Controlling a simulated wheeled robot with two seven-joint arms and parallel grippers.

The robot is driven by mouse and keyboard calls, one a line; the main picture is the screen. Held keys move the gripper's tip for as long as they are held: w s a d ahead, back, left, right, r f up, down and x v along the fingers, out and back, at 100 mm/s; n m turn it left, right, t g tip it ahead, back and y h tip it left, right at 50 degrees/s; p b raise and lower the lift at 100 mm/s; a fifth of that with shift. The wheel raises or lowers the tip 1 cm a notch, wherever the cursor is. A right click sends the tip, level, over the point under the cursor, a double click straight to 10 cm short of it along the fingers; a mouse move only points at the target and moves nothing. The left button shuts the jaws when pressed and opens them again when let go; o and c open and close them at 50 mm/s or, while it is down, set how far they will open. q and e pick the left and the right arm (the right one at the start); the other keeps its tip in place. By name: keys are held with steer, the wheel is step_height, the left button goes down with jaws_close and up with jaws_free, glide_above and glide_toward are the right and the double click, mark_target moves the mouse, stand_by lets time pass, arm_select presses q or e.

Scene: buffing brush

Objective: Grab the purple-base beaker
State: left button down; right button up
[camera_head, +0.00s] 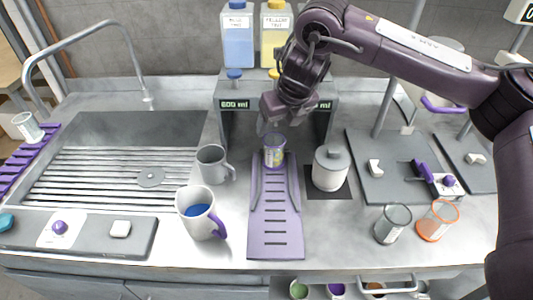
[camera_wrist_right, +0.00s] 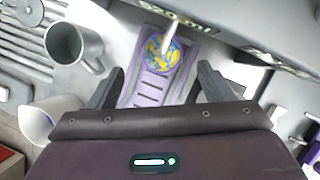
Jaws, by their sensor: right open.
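A clear beaker (camera_head: 274,151) with purple around it and yellow contents stands at the far end of the purple slotted tray, under the dispenser. The right wrist view shows the beaker (camera_wrist_right: 163,54) from above, with swirled yellow and blue inside; its base is hidden there. My left gripper is not in view.
The dispenser (camera_head: 228,103) stands behind. A grey mug (camera_head: 213,164) and a white mug (camera_head: 200,212) with blue liquid are left of the purple tray (camera_head: 276,240). A lidded white jar (camera_head: 330,168) is close on the right. Grey (camera_head: 392,225) and orange-rimmed (camera_head: 437,220) beakers stand front right.

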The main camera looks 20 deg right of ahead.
mark_target(276, 138)
steer(key=shift+w+d, duration=0.35)
steer(key=shift+d, duration=0.2)
steer(key=f, duration=0.1)
steer(key=f+p, duration=0.1)
steer(key=f, duration=0.1)
steer(key=a+f+p, duration=0.1)
steer(key=f, duration=0.1)
steer(key=shift+w+a+f, duration=0.1)
steer(key=shift+w, duration=0.2)
steer(key=shift+w+f, duration=0.2)
steer(key=shift+f, duration=0.45)
steer(key=c, duration=0.9)
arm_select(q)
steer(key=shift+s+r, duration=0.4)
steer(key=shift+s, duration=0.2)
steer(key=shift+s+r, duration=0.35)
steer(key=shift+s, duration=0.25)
arm_select(e)
steer(key=c, duration=0.6)
